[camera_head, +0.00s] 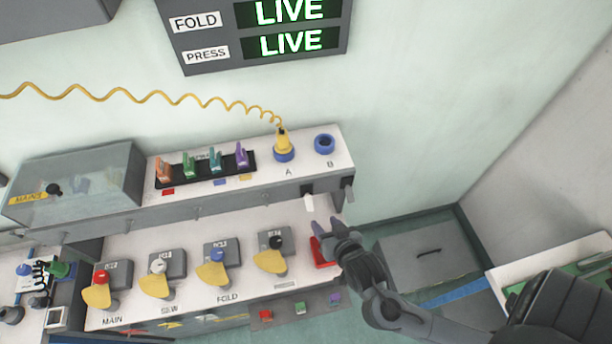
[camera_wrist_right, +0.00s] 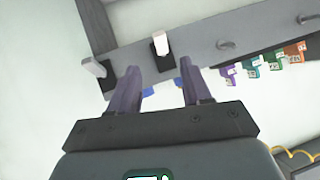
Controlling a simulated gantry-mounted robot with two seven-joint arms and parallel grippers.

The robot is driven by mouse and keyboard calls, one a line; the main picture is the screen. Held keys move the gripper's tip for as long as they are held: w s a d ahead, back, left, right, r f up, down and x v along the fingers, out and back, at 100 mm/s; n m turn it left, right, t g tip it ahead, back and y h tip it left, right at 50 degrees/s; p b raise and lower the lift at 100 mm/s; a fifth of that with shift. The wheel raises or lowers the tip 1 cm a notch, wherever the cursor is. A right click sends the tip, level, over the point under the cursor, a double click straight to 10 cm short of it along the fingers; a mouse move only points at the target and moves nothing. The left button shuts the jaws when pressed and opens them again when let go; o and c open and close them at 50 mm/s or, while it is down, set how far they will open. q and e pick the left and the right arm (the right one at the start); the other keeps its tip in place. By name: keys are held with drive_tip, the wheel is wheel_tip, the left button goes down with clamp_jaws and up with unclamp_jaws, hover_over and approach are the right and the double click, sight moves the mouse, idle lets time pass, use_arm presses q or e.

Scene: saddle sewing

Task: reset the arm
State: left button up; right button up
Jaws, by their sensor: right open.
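My right gripper (camera_head: 328,226) is open, with two purple fingers standing apart and nothing between them. Its arm comes in from the lower right, and the gripper hangs near the right end of the console, below the upper shelf (camera_head: 240,188). In the right wrist view the open fingers (camera_wrist_right: 160,62) point at the shelf's edge, near a white lever (camera_wrist_right: 161,42) on a dark mount. A second white lever (camera_wrist_right: 95,67) is to its left. My left gripper is not in view.
Colored clips (camera_head: 215,158) and a yellow plug (camera_head: 282,142) in socket A sit on the shelf; socket B (camera_head: 324,143) is empty. Several yellow-guarded switches (camera_head: 211,273) line the lower panel. A red part (camera_head: 321,252) is beside my right gripper. A grey box (camera_head: 428,254) stands right.

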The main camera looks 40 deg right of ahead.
drive_tip(key=shift+r, duration=0.1)
wheel_tip(320, 180, up, 9)
drive_tip(key=s+a+n+g+y+p, duration=0.2)
drive_tip(key=p, duration=0.6)
drive_tip(key=s+a+n+g+y, duration=0.1)
drive_tip(key=s+a+n+g, duration=0.2)
drive_tip(key=s+n+g, duration=0.2)
drive_tip(key=s, duration=0.3)
drive_tip(key=shift+s+a+f+n+g+p, duration=0.25)
drive_tip(key=shift+s+f+n+g+p, duration=0.05)
drive_tip(key=shift+s+f, duration=0.05)
